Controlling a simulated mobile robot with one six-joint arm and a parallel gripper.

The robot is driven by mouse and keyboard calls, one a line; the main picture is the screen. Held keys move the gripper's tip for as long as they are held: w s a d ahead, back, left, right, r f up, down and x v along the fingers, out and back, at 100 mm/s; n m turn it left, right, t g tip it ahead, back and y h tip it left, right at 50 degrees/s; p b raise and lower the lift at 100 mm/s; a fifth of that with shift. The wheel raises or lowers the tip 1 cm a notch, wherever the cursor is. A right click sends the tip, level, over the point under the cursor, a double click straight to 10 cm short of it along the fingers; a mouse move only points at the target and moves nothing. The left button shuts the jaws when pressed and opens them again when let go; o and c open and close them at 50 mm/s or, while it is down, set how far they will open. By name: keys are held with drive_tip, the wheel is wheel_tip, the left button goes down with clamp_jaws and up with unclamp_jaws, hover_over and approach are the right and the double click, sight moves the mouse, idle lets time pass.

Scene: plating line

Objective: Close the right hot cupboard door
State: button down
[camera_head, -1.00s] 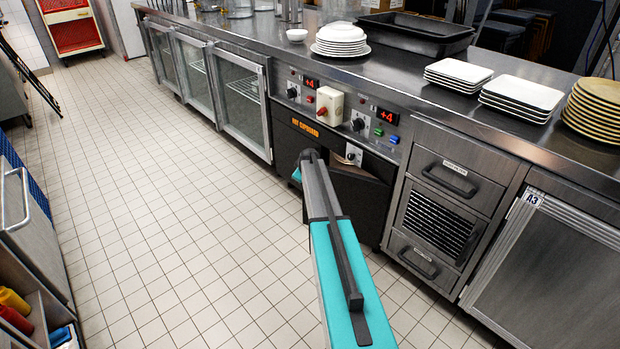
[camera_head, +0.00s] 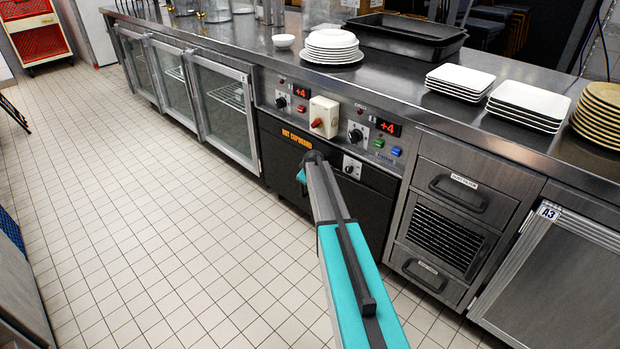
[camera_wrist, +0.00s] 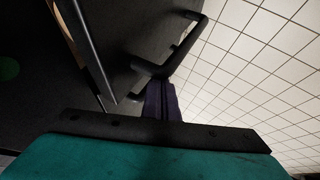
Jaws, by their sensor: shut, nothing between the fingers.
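The hot cupboard (camera_head: 283,160) has a dark front with an orange label under the control panel. Its right door (camera_head: 374,207) is dark and partly hidden behind my arm; it looks close to flush with the front, but I cannot tell whether it is fully shut. In the wrist view a dark door panel (camera_wrist: 128,30) carries a black bar handle (camera_wrist: 187,45), with a door edge and narrow gap at its left. My gripper (camera_wrist: 162,100) is shut and empty, its fingertips close to the handle's lower end; contact is unclear. In the head view the fingertips are hidden.
A steel counter (camera_head: 400,100) runs above, with white plates (camera_head: 332,45), square plates (camera_head: 530,103) and black trays (camera_head: 405,32). A drawer unit (camera_head: 455,215) stands right of the cupboard, glass-door cabinets (camera_head: 222,105) left. The tiled floor (camera_head: 160,220) is clear.

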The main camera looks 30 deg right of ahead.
drive_tip(key=shift+d, duration=0.4)
drive_tip(key=shift+a, duration=0.1)
drive_tip(key=s+a+r, duration=0.6)
drive_tip(key=r, duration=0.2)
drive_tip(key=shift+s+a, duration=0.25)
drive_tip(key=shift+s, duration=0.15)
idle(0.5)
